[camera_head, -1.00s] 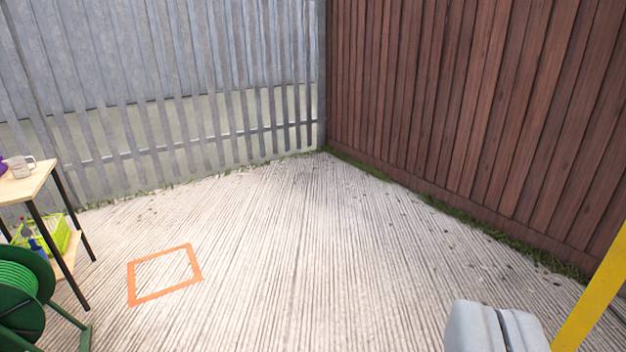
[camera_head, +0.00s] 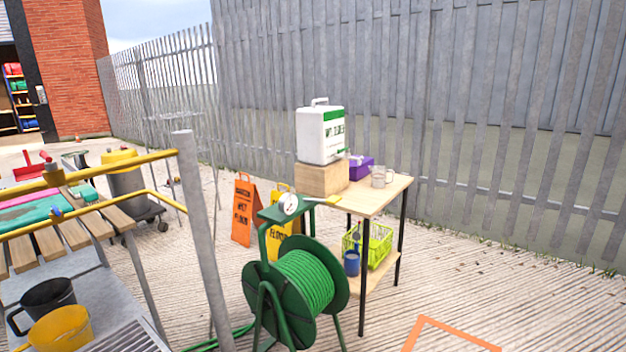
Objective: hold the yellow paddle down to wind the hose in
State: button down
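The green hose reel (camera_head: 262,290) stands on the ground at the bottom centre, in front of a small table. Its green hose (camera_head: 303,282) is wound on the drum, and a length of hose (camera_head: 225,338) runs along the ground to the left. A round white dial (camera_head: 289,204) sits on top of the reel's frame. My gripper is not in view, and nothing touches the paddle.
The table (camera_head: 372,200) holds a white box (camera_head: 320,134), a mug and a purple box. Wet floor signs (camera_head: 241,212) stand behind the reel. A bench with yellow rails (camera_head: 100,168) and a grey post (camera_head: 200,240) fill the left. Ground at right is open around an orange outline (camera_head: 450,335).

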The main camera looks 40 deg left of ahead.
aim_at(334, 200)
jog(key=i+l+u, duration=0.15)
jog(key=i+u, duration=0.3)
jog(key=i, duration=0.2)
jog(key=i+l+u, duration=0.5)
jog(key=i, duration=0.15)
jog(key=i+l+u, duration=0.45)
jog(key=i+l, duration=0.05)
jog(key=i, duration=0.1)
